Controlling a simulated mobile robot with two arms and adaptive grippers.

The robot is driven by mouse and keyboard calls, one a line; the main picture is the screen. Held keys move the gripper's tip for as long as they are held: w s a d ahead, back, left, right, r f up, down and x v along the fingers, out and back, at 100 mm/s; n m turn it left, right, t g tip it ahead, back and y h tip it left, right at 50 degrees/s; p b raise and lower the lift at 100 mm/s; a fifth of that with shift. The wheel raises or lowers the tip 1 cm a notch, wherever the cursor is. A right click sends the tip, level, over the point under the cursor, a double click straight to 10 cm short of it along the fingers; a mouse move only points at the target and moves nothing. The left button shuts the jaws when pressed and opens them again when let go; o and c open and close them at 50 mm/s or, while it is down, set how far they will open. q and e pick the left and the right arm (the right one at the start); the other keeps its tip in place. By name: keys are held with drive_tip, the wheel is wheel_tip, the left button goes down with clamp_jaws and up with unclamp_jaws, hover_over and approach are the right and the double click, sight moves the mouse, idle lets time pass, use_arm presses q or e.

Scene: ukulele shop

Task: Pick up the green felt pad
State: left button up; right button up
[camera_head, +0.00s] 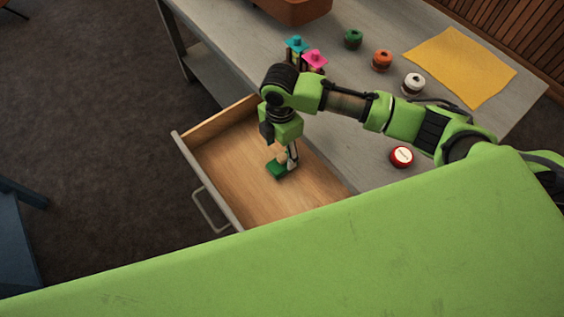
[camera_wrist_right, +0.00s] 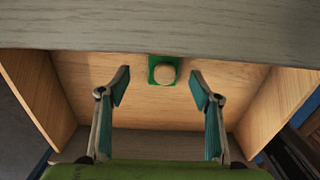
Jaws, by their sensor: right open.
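The green felt pad (camera_head: 275,170) lies on the floor of the open wooden drawer (camera_head: 225,150). In the right wrist view the pad (camera_wrist_right: 151,70) has a rounded tan top piece in its middle. My right gripper (camera_head: 289,160) reaches down into the drawer close to the pad and partly covers it in the head view. In the right wrist view my right gripper (camera_wrist_right: 160,88) is open and empty, its fingers apart on either side, with the pad centred slightly beyond the fingertips. My left gripper is not in view.
The drawer walls stand around the gripper, and the grey table edge (camera_wrist_right: 160,40) overhangs the drawer. On the grey table (camera_head: 345,130) are a red round tin (camera_head: 401,156), green (camera_head: 353,39), orange (camera_head: 382,60) and white (camera_head: 413,83) spools, and a yellow cloth (camera_head: 460,65).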

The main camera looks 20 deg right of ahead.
sight(282, 156)
drive_tip(key=shift+s+d+f, duration=0.1)
drive_tip(key=shift+s+f, duration=0.1)
drive_tip(key=shift+f, duration=0.4)
drive_tip(key=shift+s+f, duration=0.15)
drive_tip(key=shift+f, duration=0.4)
wheel_tip(282, 156, down, 2)
drive_tip(key=shift+f, duration=0.35)
drive_tip(key=c, duration=1.2)
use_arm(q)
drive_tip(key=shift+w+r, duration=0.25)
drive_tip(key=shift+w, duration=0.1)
use_arm(e)
drive_tip(key=shift+r, duration=0.1)
